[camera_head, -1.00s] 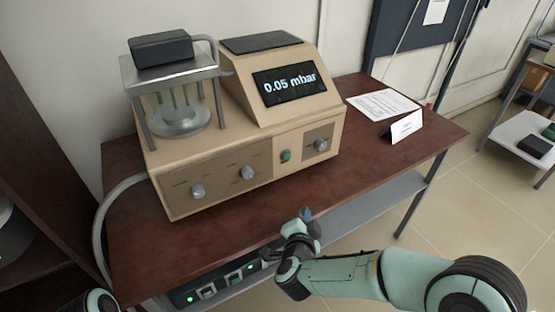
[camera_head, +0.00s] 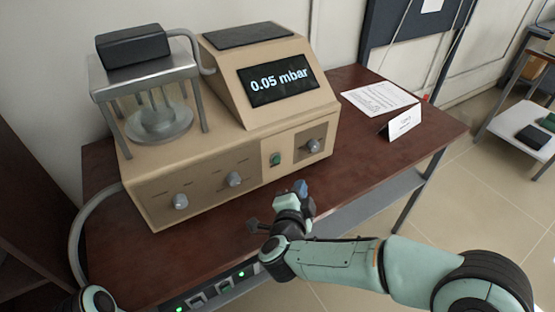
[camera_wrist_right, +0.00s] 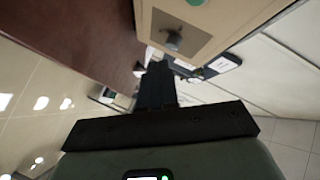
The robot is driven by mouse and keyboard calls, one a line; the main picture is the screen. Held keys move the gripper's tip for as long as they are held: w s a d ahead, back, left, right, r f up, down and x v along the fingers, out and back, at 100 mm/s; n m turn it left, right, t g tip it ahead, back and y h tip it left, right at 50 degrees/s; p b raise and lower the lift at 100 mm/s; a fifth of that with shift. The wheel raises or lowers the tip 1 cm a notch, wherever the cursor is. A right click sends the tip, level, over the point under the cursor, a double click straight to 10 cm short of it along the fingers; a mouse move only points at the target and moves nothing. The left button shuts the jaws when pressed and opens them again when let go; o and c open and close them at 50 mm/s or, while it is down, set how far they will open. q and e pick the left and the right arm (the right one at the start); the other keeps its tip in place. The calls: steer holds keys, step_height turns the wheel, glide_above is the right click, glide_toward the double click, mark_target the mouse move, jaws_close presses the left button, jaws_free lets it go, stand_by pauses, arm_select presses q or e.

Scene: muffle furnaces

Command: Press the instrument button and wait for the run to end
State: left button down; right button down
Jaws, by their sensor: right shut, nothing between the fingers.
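The instrument (camera_head: 160,170) is a beige box on a dark red-brown table, with a lit display (camera_head: 278,80) reading "0.05 mbar". A green button (camera_head: 275,159) sits on its front panel, left of the right-hand knob (camera_head: 314,146). My right gripper (camera_head: 301,188) is in front of and below the button, apart from the panel. In the right wrist view its dark fingers (camera_wrist_right: 157,80) are closed together and empty. The panel knob (camera_wrist_right: 173,41) is just beyond them, and the green button (camera_wrist_right: 196,2) is at the top edge.
A glass-and-metal chamber (camera_head: 158,122) stands on the instrument's left. A paper sheet (camera_head: 380,98) and folded white card (camera_head: 402,124) lie to the right on the table (camera_head: 345,170). Below is a lower shelf (camera_head: 370,192) and a unit with green lights (camera_head: 215,290).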

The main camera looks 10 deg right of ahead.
mark_target(276, 159)
steer(key=w+a+p, duration=0.2)
steer(key=w, duration=0.5)
steer(key=shift+a, duration=0.25)
steer(key=shift+w, duration=0.1)
stand_by(1.7)
steer(key=shift+w+a, duration=0.15)
steer(key=shift+w, duration=0.2)
steer(key=shift+w+a+p, duration=0.2)
steer(key=shift+w+p, duration=0.15)
steer(key=shift+w, duration=0.05)
stand_by(0.7)
steer(key=shift+s, duration=0.1)
steer(key=shift+s+d+b, duration=0.3)
steer(key=shift+s+b, duration=0.1)
steer(key=shift+s, duration=0.35)
